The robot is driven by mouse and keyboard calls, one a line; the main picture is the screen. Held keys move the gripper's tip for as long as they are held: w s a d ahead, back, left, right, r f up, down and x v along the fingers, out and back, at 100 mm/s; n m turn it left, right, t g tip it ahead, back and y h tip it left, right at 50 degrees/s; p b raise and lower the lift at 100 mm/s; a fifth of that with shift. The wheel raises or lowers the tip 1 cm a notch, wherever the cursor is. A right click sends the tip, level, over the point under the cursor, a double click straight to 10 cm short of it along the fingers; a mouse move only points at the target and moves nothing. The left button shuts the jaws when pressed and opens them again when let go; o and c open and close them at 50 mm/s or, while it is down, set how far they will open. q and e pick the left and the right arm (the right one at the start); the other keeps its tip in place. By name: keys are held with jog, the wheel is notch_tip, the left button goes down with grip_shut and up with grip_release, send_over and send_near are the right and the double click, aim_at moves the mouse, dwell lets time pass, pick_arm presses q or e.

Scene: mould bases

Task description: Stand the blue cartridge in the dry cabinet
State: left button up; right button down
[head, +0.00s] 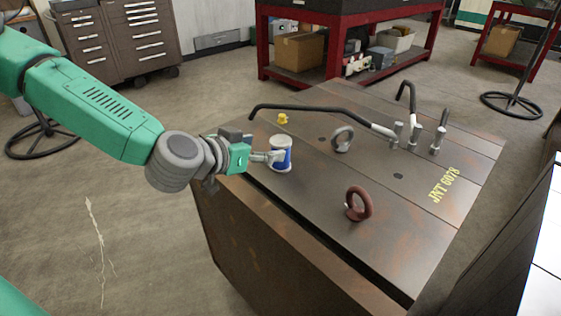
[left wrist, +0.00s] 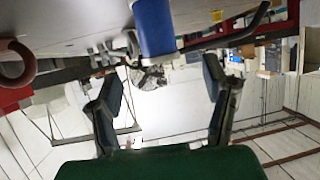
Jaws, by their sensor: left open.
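The blue cartridge (head: 281,154), with a white top and a pale lower band, stands upright near the left edge of the steel mould base (head: 400,235). My left gripper (head: 269,157) reaches in from the left at the cartridge's side, with a finger overlapping it in the head view. In the left wrist view the fingers (left wrist: 163,82) are spread wide, with the blue cartridge (left wrist: 154,27) beyond them near the top, between their lines. Whether a finger touches it I cannot tell. I cannot make out the dry cabinet for certain. My right gripper is not in view.
A grey ring (head: 342,139), a red-brown eyebolt (head: 357,204) and a small yellow piece (head: 282,119) are on the block. Black-handled bars (head: 325,112) lie behind the cartridge. A white panel (head: 545,245) stands at the right edge. Drawer cabinets (head: 125,38) stand back left.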

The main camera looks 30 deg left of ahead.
aim_at(273, 145)
pick_arm(q)
jog(key=shift+x, duration=0.9)
jog(key=b+x, duration=0.2)
jog(key=x, duration=0.3)
jog(key=shift+a+f, duration=0.1)
jog(key=shift+a, duration=0.1)
jog(key=shift+w+d, duration=0.1)
jog(key=shift+d, duration=0.2)
jog(key=c, duration=1.4)
jog(key=shift+a, duration=0.15)
jog(key=shift+c, duration=0.6)
